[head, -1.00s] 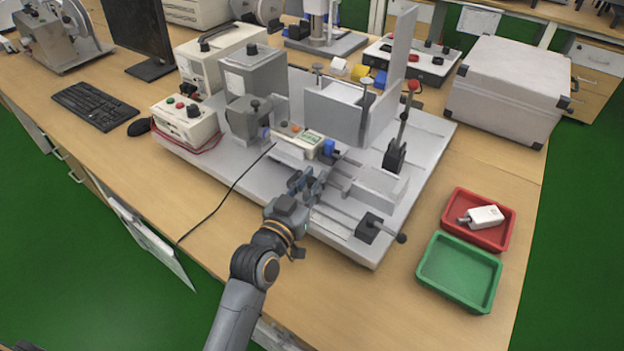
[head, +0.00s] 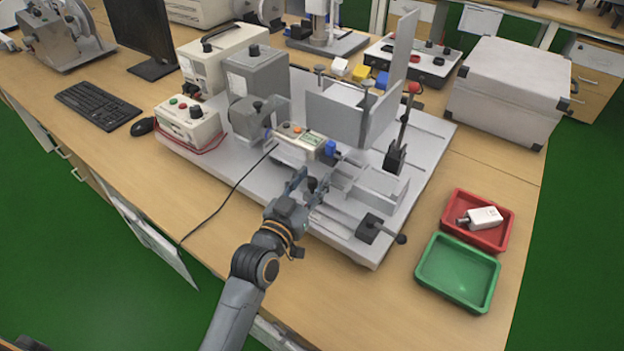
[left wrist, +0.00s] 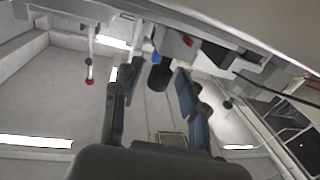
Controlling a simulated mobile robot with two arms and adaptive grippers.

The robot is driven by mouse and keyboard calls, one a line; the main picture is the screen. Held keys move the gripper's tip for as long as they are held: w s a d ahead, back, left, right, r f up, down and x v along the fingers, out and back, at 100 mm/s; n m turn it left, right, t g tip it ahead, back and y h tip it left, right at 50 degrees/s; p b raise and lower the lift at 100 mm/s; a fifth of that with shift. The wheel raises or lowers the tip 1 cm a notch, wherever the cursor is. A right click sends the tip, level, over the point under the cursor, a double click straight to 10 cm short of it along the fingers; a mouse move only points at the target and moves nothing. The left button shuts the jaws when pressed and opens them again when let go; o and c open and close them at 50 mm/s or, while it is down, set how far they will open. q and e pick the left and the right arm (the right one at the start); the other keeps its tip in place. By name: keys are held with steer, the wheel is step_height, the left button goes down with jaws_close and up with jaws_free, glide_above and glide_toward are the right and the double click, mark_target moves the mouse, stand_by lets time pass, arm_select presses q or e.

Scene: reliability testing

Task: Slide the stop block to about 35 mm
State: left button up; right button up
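My left gripper (head: 306,184) is over the front left edge of the grey fixture plate (head: 436,137). Its fingers are apart, one on each side of a small black knob (head: 312,184). In the left wrist view the dark knob (left wrist: 160,74) shows between the separated finger pads, with a gap on both sides. The knob seems to belong to a slider on the front rail (head: 335,222); the block under it is mostly hidden by the gripper. Any scale is too small to read. My right gripper is out of view.
A small display unit (head: 310,141) and a blue part (head: 331,147) are just behind the gripper. An upright grey plate (head: 335,115) stands further back. A red tray (head: 509,232) and green tray (head: 428,266) lie to the right. A black cable (head: 222,203) runs on the left.

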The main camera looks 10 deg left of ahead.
arm_select(q)
steer(key=shift+s, duration=0.2)
steer(key=v, duration=1.1)
steer(key=shift+s, duration=0.25)
steer(key=shift+a, duration=0.15)
